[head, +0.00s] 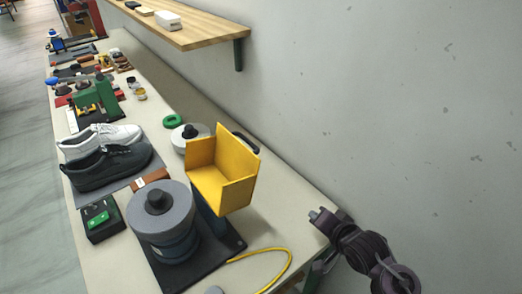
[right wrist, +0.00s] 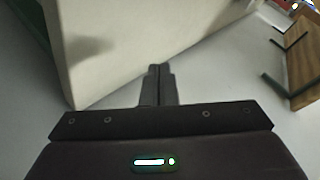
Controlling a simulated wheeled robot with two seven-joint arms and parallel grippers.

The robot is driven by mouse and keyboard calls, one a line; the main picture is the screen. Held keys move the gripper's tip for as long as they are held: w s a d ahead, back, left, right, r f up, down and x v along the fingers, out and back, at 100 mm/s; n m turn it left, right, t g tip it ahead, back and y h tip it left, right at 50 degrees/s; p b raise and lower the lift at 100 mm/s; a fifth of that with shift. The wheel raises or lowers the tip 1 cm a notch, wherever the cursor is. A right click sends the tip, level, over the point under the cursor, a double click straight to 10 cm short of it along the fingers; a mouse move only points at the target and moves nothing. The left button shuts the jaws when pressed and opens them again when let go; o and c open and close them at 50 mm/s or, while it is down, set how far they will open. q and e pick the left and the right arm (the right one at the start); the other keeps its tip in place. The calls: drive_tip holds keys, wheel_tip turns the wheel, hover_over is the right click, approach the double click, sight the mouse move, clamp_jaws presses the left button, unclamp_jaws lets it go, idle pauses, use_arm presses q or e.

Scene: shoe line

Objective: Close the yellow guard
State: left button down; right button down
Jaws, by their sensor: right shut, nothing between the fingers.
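The yellow guard (head: 222,180) is a box-like shell of flat plates on the bench machine. It stands up beside and behind the grey round wheel (head: 162,212), which is uncovered. A dark curved piece (head: 246,143), maybe a handle, shows behind the guard's upper right edge. My right gripper (head: 314,214) is at the bench's right edge near the wall, to the right of the guard and apart from it. In the right wrist view its two dark fingers (right wrist: 158,84) are together with nothing between them. The guard is not in that view. My left gripper is not in view.
A yellow cable (head: 284,262) curves over the bench front. A white shoe and a black shoe (head: 110,168), a green-topped box (head: 99,218) and a green ring (head: 173,121) lie left of the guard. A wooden shelf (head: 200,30) juts from the wall above.

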drive_tip(key=w+a+r+m+t+y+p, duration=0.3)
drive_tip(key=w+a+r+m+y+p, duration=0.1)
drive_tip(key=w+a+r+m+y, duration=0.6)
drive_tip(key=w+a+r+m, duration=0.1)
drive_tip(key=a+r, duration=0.2)
drive_tip(key=a, duration=0.1)
drive_tip(key=shift+r+y+p, duration=0.35)
drive_tip(key=shift+y, duration=0.05)
drive_tip(key=shift+w+a+f, duration=0.1)
drive_tip(key=shift+w, duration=0.05)
